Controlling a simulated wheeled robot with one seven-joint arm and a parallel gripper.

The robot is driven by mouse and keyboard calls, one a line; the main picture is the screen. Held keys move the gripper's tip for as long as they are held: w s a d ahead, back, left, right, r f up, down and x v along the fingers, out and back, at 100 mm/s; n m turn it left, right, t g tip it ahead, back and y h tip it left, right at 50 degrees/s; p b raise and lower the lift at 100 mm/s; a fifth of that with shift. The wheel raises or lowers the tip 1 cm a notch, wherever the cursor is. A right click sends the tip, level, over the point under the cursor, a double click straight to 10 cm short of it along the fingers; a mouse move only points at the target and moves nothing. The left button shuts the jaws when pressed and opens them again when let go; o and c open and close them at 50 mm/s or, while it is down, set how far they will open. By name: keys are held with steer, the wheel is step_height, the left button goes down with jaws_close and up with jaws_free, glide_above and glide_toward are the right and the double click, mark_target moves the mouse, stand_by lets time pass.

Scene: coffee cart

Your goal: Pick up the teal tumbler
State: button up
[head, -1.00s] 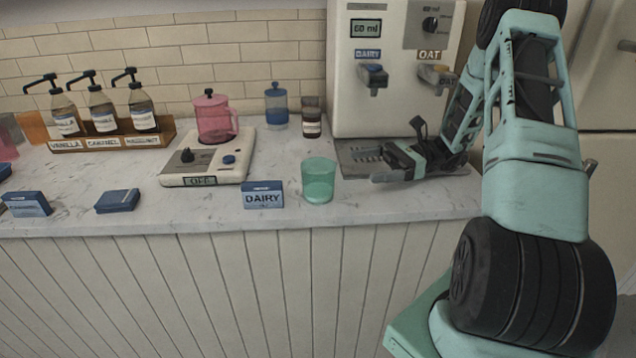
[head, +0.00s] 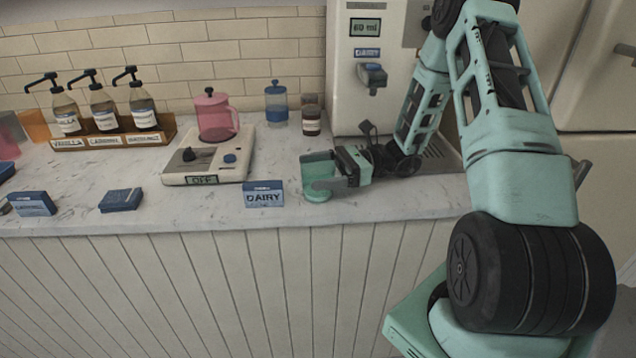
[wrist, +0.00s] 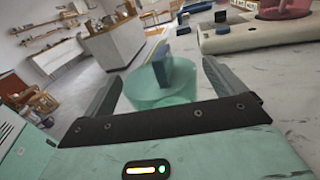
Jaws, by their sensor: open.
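The teal tumbler (head: 318,194) is translucent green and stands upright on the marble counter, right of the blue DAIRY sign. My gripper (head: 318,182) is at the tumbler, reaching in from the right, and its near finger covers part of the tumbler's side. In the wrist view the tumbler (wrist: 162,88) sits between the two open fingers of my gripper (wrist: 160,85). I cannot tell whether either finger touches it.
The DAIRY sign (head: 264,194) stands close left of the tumbler. A scale (head: 208,166) with a pink pitcher (head: 215,118) is further left. A dispenser (head: 350,95) stands behind my arm. The counter's front edge (head: 290,222) is near.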

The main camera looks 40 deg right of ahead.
steer(key=c, duration=1.2)
steer(key=shift+r, duration=0.1)
